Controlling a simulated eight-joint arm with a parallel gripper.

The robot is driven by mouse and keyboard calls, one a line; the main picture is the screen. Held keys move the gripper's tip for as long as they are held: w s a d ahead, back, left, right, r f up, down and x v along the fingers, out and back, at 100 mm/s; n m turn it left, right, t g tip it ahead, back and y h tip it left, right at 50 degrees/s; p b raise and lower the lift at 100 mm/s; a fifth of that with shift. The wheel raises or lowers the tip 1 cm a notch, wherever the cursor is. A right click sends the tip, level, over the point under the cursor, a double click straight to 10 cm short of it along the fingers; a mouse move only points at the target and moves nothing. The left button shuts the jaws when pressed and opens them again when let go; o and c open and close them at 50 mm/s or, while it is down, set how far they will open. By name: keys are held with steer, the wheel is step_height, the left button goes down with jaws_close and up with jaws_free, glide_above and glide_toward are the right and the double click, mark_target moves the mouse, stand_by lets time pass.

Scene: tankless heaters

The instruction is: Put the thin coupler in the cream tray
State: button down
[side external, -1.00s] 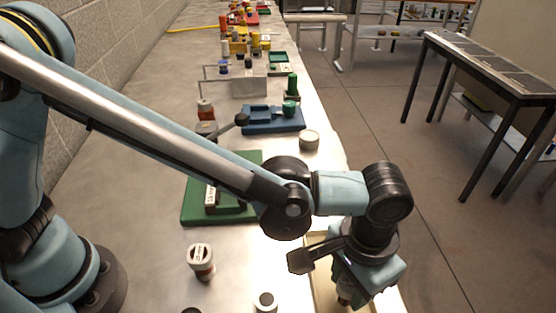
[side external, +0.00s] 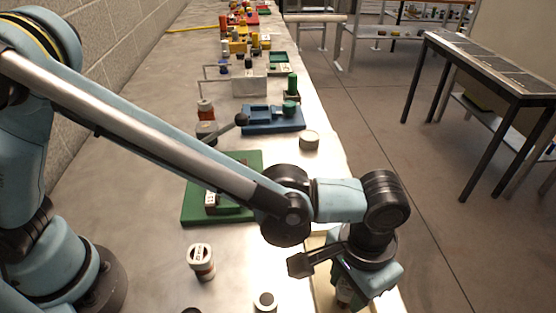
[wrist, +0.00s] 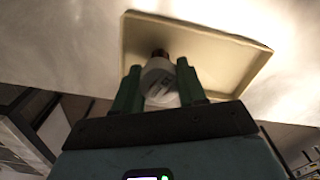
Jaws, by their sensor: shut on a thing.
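The cream tray (wrist: 225,62) lies on the bench below my gripper in the wrist view; in the side view only its pale edge (side external: 322,275) shows beside my wrist. My gripper (wrist: 158,80) is shut on a white fitting with a brown end (wrist: 160,77), which looks like the thin coupler. The fitting is between the two green fingers, with its brown end pointing towards the tray floor. In the wrist view it overlaps the tray near its left part. I cannot tell whether it touches the tray. In the side view my wrist mostly hides the fingers.
A white and brown cylinder (side external: 201,261) stands left of the tray, with a white-topped piece (side external: 265,302) nearer the front. A green base (side external: 238,160), a blue fixture (side external: 273,119) and a cream round piece (side external: 309,140) are farther back. The bench's right edge is close to my gripper.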

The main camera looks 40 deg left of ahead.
steer(key=c, duration=0.6)
jaws_free()
steer(key=shift+o, duration=0.2)
step_height(320, 180, up, 12)
steer(key=w+a+r+n+t+h, duration=0.1)
steer(key=w+a, duration=0.1)
steer(key=a, duration=0.6)
steer(key=w+a+r+n+t, duration=0.1)
steer(key=w+a, duration=0.2)
steer(key=a, duration=0.6)
steer(key=s+a+f+n+t, duration=0.1)
steer(key=s+a+t, duration=0.1)
steer(key=a, duration=0.7)
steer(key=s+a+f+n+t+y, duration=0.1)
steer(key=s+a+f+t, duration=0.1)
steer(key=a, duration=0.6)
steer(key=shift+s+a+f+n+t, duration=0.25)
steer(key=shift+a+n+t, duration=0.1)
steer(key=shift+t, duration=0.15)
